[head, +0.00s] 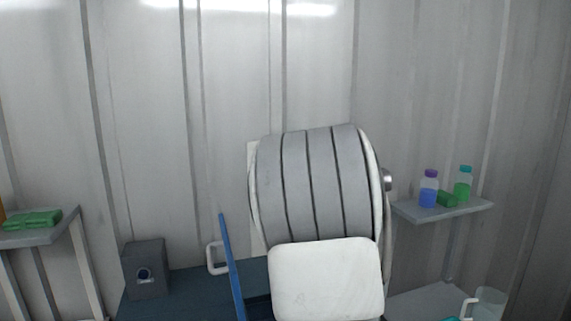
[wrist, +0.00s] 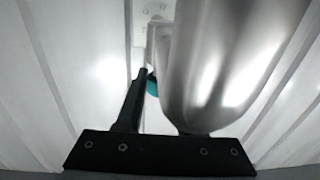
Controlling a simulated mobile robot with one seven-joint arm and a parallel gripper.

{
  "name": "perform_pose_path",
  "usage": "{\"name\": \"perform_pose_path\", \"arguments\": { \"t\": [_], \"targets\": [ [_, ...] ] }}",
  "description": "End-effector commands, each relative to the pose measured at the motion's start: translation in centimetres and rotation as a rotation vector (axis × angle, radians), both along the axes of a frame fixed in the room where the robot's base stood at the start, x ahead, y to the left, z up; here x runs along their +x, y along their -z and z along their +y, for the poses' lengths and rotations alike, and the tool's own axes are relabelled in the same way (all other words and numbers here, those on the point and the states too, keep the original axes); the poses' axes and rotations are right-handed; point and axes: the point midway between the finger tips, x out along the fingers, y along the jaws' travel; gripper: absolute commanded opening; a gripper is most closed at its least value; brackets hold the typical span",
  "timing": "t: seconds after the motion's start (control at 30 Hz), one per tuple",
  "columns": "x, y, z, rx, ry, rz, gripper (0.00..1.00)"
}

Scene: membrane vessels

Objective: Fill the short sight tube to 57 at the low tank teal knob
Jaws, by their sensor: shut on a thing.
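The teal knob (wrist: 152,85) shows in the wrist view, partly hidden by the gripper's dark finger and a large silver cylinder. My gripper (wrist: 147,80) is shut, its left finger against the knob; its other fingertip is hidden behind the cylinder. The silver cylinder (wrist: 225,70) fills the right middle of the wrist view. A pale fitting (wrist: 152,22) stands above the knob against the ribbed wall.
A large ribbed grey and white body blocks the head view's middle. Bottles (head: 428,197) stand on the right shelf (head: 450,210). A clear container (head: 489,303) is lower right.

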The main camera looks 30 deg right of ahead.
Motion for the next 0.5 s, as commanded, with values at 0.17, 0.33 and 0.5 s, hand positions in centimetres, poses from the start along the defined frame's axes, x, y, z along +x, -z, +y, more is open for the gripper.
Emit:
{"name": "perform_pose_path", "arguments": {
  "t": [0.17, 0.33, 0.5],
  "targets": [
    [-0.08, -0.26, -0.31, 0.001, -0.097, 0.004, 0.00],
    [-0.04, -0.31, -0.30, 0.002, -0.217, 0.005, 0.00],
    [-0.03, -0.29, -0.38, 0.003, -0.369, 0.005, 0.00]
  ]
}}
